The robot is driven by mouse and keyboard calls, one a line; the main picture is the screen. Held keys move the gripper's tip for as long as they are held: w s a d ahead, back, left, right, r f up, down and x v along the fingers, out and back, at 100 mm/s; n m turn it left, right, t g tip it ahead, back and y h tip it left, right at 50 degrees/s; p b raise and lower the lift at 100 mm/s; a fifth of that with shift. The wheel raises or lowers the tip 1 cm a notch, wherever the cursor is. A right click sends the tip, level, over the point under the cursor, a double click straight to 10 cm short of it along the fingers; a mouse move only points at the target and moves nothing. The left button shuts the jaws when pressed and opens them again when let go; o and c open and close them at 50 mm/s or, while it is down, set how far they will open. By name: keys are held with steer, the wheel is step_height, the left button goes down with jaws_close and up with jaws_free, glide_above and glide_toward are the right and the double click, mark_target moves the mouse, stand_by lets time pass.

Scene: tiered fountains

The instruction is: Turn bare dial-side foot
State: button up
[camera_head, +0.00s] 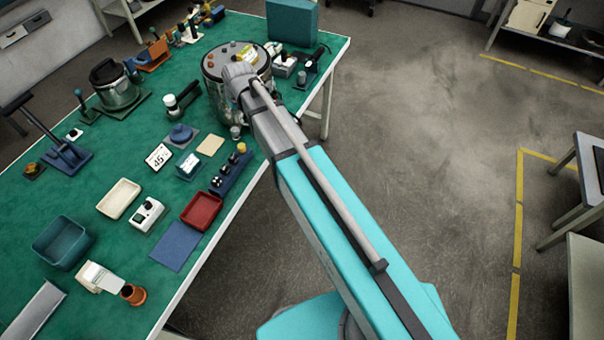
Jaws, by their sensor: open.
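A round steel vessel (217,93) stands at the right edge of the green table, with a flat top carrying a few small orange-brown and dark knobs. My arm crosses in front of it and hides much of its right side. A small grey cylinder (235,132) shows low beside the vessel; I cannot tell what it is. I cannot make out a dial or a bare foot from here. My gripper is not visible; the end of my arm that shows is a grey joint over the vessel.
The green table (95,190) holds a dark-lidded pot (117,90), a red tray (201,211), a cream tray (119,198), a blue bin (62,243), a blue rack (230,172) and a teal box (292,22). The floor (420,130) to the right is open.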

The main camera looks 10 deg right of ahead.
steer(key=s+d+f+m+g+h+b, duration=0.1)
steer(key=s+d+f+m+g+b, duration=0.2)
steer(key=s+d+f+b, duration=1.3)
steer(key=shift+s+d+f+m+h, duration=0.3)
steer(key=shift+s+d+f+m, duration=0.25)
steer(key=shift+f, duration=0.55)
steer(key=shift+m+g, duration=0.35)
steer(key=shift+g, duration=0.15)
steer(key=s+d, duration=0.1)
steer(key=s, duration=0.1)
steer(key=s+d, duration=0.1)
steer(key=s, duration=0.1)
steer(key=shift+d, duration=0.4)
steer(key=shift+d, duration=0.1)
